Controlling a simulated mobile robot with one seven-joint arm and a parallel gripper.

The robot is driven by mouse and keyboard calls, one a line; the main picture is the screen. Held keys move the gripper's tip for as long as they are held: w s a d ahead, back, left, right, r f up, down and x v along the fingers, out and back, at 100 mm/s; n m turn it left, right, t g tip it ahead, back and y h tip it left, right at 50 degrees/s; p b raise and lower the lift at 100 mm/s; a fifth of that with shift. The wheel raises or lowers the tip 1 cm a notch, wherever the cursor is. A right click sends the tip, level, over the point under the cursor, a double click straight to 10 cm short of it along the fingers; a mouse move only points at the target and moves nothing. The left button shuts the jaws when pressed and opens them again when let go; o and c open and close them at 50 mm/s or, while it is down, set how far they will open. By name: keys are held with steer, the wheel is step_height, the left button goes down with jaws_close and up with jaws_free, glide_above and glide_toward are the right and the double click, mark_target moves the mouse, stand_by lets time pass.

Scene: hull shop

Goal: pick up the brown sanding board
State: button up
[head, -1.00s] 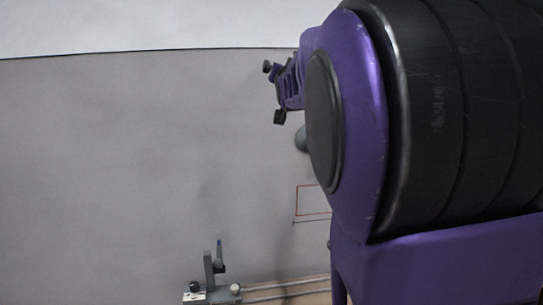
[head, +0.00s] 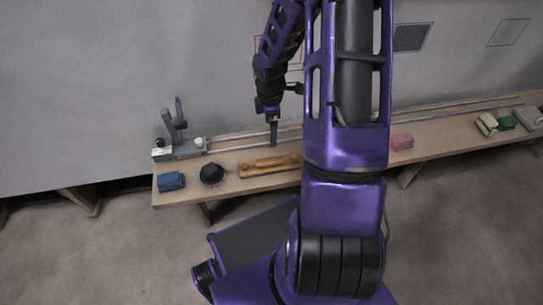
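The brown sanding board (head: 262,168) lies on the narrow wooden bench, left of my upper arm in the head view. It is long and orange-brown, with raised parts on top; its right end reaches close to my arm. My gripper (head: 274,143) points down beyond and above the board, in front of the rails. It appears apart from the board. The fingers show as one dark strip, so their opening cannot be seen. No object shows in the gripper.
The bench (head: 226,189) also holds a blue block (head: 171,181), a round black item (head: 212,174), a grey clamp fixture (head: 180,148), long metal rails (head: 238,144) and a pink block (head: 402,142). Cream and green blocks (head: 507,123) stand farther right. The grey wall rises behind.

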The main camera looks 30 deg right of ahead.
steer(key=b, duration=0.2)
glide_toward(270, 160)
step_height(270, 160, down, 5)
steer(key=shift+d+f, duration=0.15)
steer(key=shift+f, duration=0.05)
steer(key=shift+w+f, duration=0.15)
steer(key=shift+f, duration=2.8)
steer(key=shift+c, duration=0.3)
steer(key=shift+r, duration=0.1)
jaws_close()
